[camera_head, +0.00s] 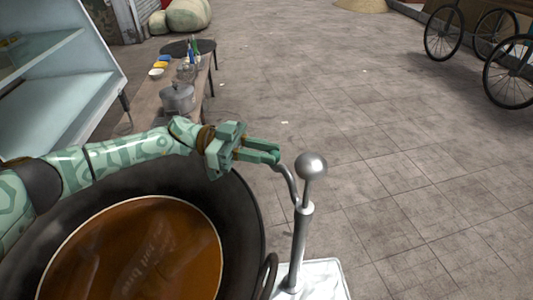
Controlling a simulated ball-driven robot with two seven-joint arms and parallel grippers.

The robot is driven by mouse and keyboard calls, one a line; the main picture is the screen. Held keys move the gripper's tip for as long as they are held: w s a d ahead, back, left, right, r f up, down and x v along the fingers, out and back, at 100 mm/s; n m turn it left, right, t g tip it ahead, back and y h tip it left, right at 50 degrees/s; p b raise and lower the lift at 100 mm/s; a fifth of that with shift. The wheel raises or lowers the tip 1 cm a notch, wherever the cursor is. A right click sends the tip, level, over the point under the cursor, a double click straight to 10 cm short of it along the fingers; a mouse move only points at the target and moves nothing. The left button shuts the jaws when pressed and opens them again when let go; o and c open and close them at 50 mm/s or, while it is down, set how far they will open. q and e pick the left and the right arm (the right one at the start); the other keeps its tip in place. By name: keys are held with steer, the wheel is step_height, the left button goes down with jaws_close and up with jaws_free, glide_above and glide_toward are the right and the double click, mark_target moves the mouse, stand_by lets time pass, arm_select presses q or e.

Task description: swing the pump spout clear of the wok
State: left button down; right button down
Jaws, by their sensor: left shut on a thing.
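The wok (236,205) is a large black pan at the lower left, holding brown liquid (135,255). The pump (299,245) is a grey metal post just right of the wok, with a round ball top (311,166). A thin curved spout (288,180) runs up and left from the post. My left gripper (272,153) reaches over the wok's far side, its fingers shut at the upper end of the spout. The fingers hide the spout's tip. My right gripper is out of view.
A white base (318,281) is under the pump. A wooden table (150,103) with a lidded pot (177,97) and bottles stands beyond the wok. A glass cabinet (60,80) is at the left. Wheeled carts (443,33) stand far right. The paved floor at right is clear.

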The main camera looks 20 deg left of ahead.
arm_select(q)
steer(key=shift+f, duration=0.2)
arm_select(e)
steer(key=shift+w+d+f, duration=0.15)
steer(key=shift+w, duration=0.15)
arm_select(q)
steer(key=c, duration=1.2)
jaws_free()
steer(key=shift+w, duration=0.1)
steer(key=shift+r, duration=0.1)
steer(key=shift+a, duration=0.1)
